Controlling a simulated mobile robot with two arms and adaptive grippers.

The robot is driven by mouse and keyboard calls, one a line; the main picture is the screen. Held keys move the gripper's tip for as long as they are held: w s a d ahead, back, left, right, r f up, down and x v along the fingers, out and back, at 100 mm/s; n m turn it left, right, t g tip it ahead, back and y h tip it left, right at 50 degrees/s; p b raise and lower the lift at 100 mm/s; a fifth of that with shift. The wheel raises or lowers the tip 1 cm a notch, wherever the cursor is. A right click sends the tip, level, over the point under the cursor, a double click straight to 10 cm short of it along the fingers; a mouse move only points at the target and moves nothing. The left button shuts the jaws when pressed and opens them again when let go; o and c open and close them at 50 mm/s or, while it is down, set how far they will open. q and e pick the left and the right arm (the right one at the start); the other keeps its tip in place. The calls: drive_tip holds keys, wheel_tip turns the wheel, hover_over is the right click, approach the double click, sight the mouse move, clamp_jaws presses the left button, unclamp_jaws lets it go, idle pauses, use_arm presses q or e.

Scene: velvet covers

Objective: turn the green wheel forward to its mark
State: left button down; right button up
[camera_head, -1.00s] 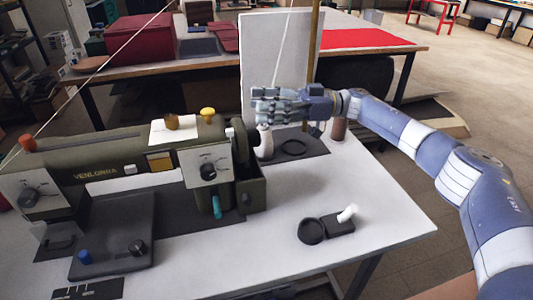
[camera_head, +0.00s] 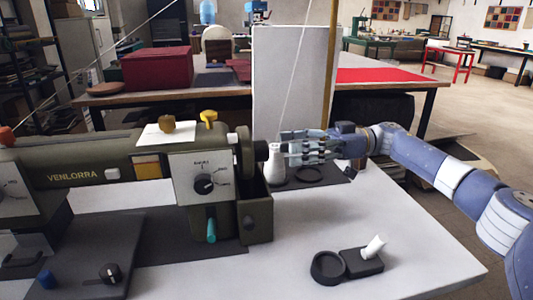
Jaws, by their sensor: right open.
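The dark green wheel (camera_head: 246,152) is at the right end of the olive sewing machine (camera_head: 95,172), seen nearly edge-on. A mark for it cannot be made out. My right gripper (camera_head: 284,148) comes in from the right, level with the wheel and just right of it, with its fingers pointing left at it. It is open, and I see nothing between its fingers. The fingertips look close to the wheel's hub side; whether they touch cannot be told. My left gripper is not in view.
A small black holder (camera_head: 362,262) with a white peg sits at the front right. An upright pale panel (camera_head: 292,80) and a brass pole stand behind. The tabletop right of the machine is mostly bare.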

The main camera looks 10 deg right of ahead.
sight(266, 150)
drive_tip(key=a, duration=0.6)
drive_tip(key=shift+a, duration=0.35)
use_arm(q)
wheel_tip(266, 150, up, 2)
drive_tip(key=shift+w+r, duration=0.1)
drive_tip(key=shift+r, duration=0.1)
use_arm(e)
drive_tip(key=c, duration=1.1)
